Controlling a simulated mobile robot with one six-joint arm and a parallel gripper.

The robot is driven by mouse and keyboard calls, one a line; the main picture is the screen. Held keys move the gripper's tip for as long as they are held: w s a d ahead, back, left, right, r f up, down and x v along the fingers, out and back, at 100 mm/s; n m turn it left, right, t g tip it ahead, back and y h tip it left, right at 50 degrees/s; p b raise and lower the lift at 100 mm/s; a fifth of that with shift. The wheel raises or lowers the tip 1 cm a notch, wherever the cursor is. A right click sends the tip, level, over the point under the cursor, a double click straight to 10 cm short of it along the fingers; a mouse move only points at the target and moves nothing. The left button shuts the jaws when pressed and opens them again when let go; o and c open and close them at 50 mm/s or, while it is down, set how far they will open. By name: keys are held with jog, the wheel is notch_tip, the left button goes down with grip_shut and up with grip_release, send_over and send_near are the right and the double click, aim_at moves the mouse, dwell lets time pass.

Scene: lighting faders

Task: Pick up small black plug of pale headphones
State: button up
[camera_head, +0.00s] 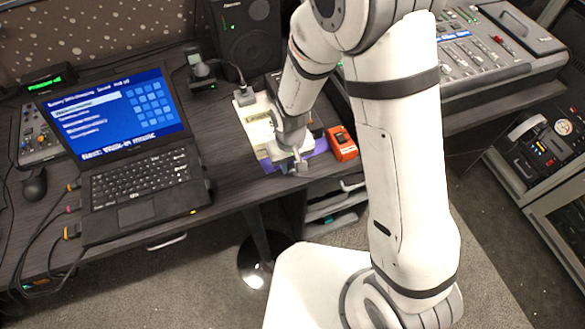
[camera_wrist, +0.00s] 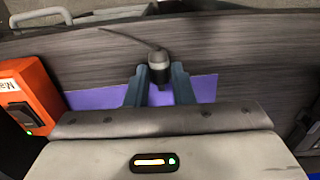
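In the wrist view a small dark plug (camera_wrist: 159,66) with a grey end sits between the two fingertips of my gripper (camera_wrist: 159,74). A thin dark cable runs from it up and to the left over the dark table. In the head view my gripper (camera_head: 298,166) is low over the front edge of the desk, and the plug is hidden there. I cannot make out the pale headphones themselves in either view.
A purple sheet (camera_wrist: 95,97) lies under my gripper. An orange box (camera_head: 342,143) stands close to its right in the head view. A laptop (camera_head: 130,150) is to the left, a speaker (camera_head: 246,40) behind, and a mixing desk (camera_head: 480,60) to the right.

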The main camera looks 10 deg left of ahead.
aim_at(290, 166)
grip_shut()
jog(key=shift+r, duration=0.1)
notch_tip(290, 166, up, 10)
jog(key=s+d, duration=0.1)
jog(key=s, duration=0.1)
jog(key=shift+s+d, duration=0.3)
dwell(0.5)
